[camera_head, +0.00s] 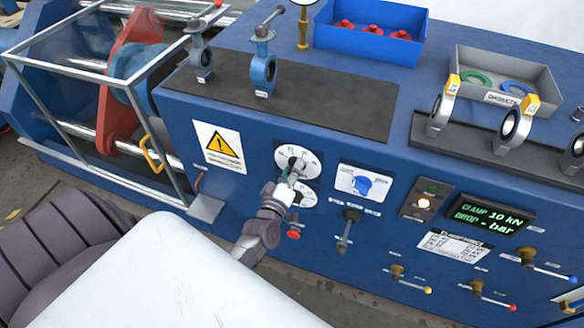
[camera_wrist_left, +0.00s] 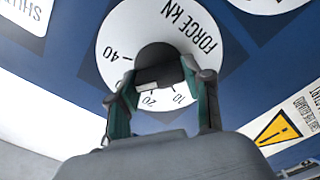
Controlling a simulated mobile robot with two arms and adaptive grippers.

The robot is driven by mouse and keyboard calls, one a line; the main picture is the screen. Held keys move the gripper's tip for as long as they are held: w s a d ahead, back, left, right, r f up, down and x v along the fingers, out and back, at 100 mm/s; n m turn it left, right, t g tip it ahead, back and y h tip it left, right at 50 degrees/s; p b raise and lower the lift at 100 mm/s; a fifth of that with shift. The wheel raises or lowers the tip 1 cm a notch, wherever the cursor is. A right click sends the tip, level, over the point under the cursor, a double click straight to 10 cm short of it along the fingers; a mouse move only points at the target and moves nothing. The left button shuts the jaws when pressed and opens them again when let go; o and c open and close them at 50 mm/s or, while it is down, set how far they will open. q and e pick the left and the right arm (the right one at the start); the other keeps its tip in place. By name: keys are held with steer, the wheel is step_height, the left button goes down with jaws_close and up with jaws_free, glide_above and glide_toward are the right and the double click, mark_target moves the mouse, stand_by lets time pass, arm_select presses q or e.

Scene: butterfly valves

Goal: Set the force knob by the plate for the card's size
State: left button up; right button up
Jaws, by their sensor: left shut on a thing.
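The force dial (camera_head: 297,155) is a round white disc on the blue front panel, under my left gripper (camera_head: 291,174). In the left wrist view its face (camera_wrist_left: 118,42) reads FORCE KN, with 10, 20 and 40 visible. My left gripper (camera_wrist_left: 160,86) is shut on the dark force knob (camera_wrist_left: 158,58), one finger on each side. A pale strip shows on the knob near the 20. The green display (camera_head: 490,214) reads CLAMP 10 kN and DROP - bar. A white printed plate (camera_head: 455,245) is below the display; its small text is unreadable. No size card can be made out.
Several valves stand on the bench top, including a blue one (camera_head: 262,72). A caged clamp (camera_head: 120,90) is at the left.

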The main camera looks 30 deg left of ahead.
arm_select(q)
steer(key=m, duration=0.1)
steer(key=r+m+p, duration=0.1)
steer(key=m, duration=0.1)
steer(key=shift+w, duration=0.2)
steer(key=shift+f+m, duration=0.1)
steer(key=shift+m, duration=1.5)
steer(key=o, duration=1.1)
steer(key=shift+c, duration=0.2)
steer(key=shift+o, duration=0.5)
steer(key=shift+w+f, duration=0.1)
steer(key=shift+f, duration=0.15)
steer(key=shift+s+f, duration=0.1)
steer(key=shift+s, duration=0.25)
steer(key=v, duration=1.1)
steer(key=shift+d, duration=0.2)
steer(key=shift+s, duration=0.15)
